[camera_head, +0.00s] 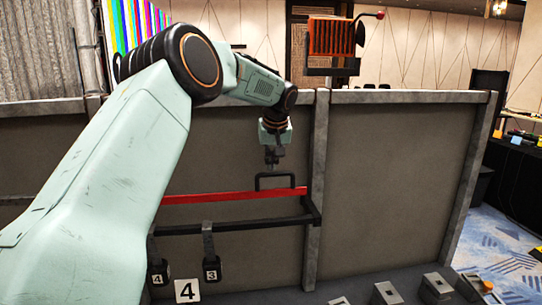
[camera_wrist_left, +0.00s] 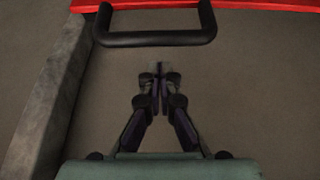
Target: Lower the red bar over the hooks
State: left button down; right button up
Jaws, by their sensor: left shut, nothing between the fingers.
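The red bar (camera_head: 235,196) runs level across the front of the grey panel, above a black rail (camera_head: 250,224). A black handle (camera_head: 275,176) stands up from the bar near its right end. The handle (camera_wrist_left: 155,39) and part of the red bar (camera_wrist_left: 265,4) also show in the left wrist view. My left gripper (camera_head: 272,164) is just above the handle in the head view, pointing down. In the wrist view its fingertips (camera_wrist_left: 159,76) are together, empty and apart from the handle. Two hooks, one of them here (camera_head: 208,240), hang at the rail. My right gripper is out of view.
Black tags numbered 4 (camera_head: 157,278) and 3 (camera_head: 212,275) hang below the rail. A white card with a 4 (camera_head: 187,291) stands below. A grey post (camera_head: 317,180) is right beside the bar's end. Several grey blocks lie at the lower right.

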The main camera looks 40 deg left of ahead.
pick_arm(q)
jog(key=shift+s+d+f, duration=0.2)
jog(key=shift+s+d, duration=0.4)
jog(key=shift+d, duration=0.2)
jog(key=shift+s+r, duration=0.1)
jog(key=shift+s, duration=0.2)
